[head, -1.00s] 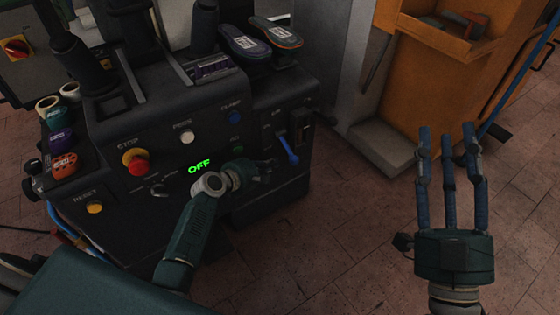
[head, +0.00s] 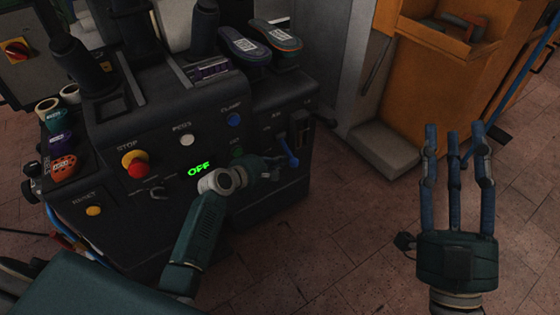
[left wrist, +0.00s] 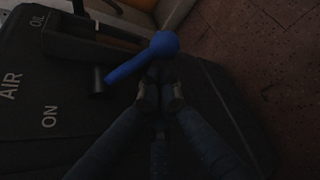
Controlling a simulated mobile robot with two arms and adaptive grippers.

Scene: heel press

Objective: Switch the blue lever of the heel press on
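The heel press (head: 160,130) is a dark machine with a green "OFF" reading on its front. Its blue lever (head: 289,152) is at the right end of the front panel, slanting down to the right. In the left wrist view the lever (left wrist: 148,58) shows a round knob, with "AIR" and "ON" printed to the left. My left gripper (head: 277,166) is just below and left of the lever. In the left wrist view its fingertips (left wrist: 160,92) are drawn close together beside the knob, with no clear grip; contact is unclear. My right gripper (head: 458,150) is open and empty over the floor.
The press also carries a red stop knob (head: 135,163), a yellow reset button (head: 93,211) and a blue clamp button (head: 234,119). Shoe soles (head: 245,46) lie on top. An orange cabinet (head: 435,75) stands behind right. The floor (head: 350,240) between my arms is clear.

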